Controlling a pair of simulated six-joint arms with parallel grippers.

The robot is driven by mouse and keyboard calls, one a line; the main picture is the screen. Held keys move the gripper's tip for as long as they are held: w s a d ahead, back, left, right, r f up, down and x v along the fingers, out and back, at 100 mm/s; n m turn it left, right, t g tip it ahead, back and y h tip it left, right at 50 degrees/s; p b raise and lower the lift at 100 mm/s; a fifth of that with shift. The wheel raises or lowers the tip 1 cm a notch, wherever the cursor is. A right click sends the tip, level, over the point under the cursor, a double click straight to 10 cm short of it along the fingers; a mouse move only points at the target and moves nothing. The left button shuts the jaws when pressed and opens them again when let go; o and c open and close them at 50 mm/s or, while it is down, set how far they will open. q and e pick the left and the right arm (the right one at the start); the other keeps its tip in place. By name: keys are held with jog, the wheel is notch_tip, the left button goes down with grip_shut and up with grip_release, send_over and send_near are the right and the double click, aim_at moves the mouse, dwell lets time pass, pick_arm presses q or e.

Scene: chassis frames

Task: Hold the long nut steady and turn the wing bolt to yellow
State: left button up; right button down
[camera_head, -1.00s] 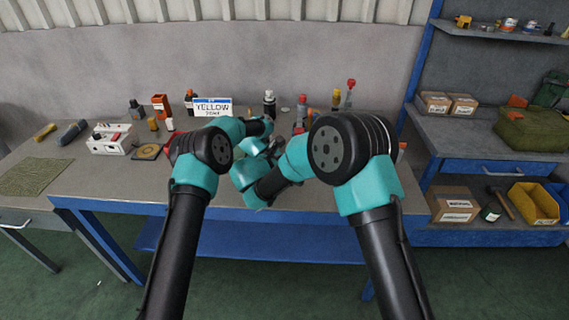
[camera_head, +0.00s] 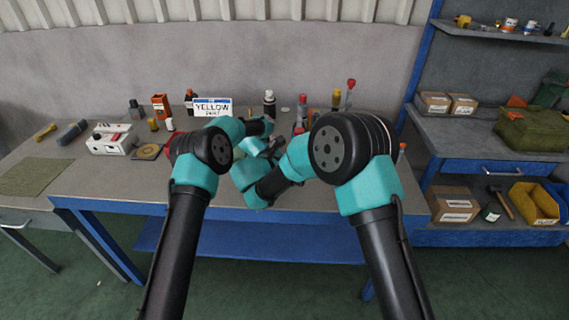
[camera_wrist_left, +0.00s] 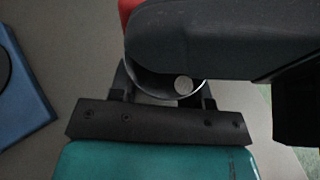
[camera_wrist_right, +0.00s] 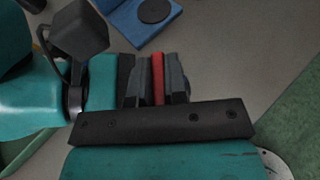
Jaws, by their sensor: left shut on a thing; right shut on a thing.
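In the right wrist view a red strip (camera_wrist_right: 158,75), probably part of the wing bolt, stands between the dark fingers of my right gripper (camera_wrist_right: 158,92), which is shut on it. My left arm comes in close from the left there. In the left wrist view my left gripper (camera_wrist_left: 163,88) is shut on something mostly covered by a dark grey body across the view. A curved metal edge and a small pale disc show between its fingers; I cannot tell whether these are the long nut. A bit of red shows at the top. In the head view my arms hide the nut and bolt.
A sign reading YELLOW (camera_head: 212,107) stands at the back of the bench. A blue block with a dark disc (camera_wrist_right: 142,20) lies nearby. Bottles and red-topped tools stand behind my arms. A white box (camera_head: 110,140) sits at the left.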

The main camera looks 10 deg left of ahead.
jog(key=shift+w+d+n+t+y, duration=0.1)
jog(key=shift+n+t+y, duration=0.7)
jog(key=shift+n+y, duration=2)
jog(key=shift+y, duration=0.3)
jog(key=shift+f, duration=0.1)
jog(key=c, duration=1.1)
grip_release()
jog(key=shift+c, duration=0.2)
jog(key=v, duration=1.2)
jog(key=shift+s+f, duration=0.15)
jog(key=shift+s, duration=0.05)
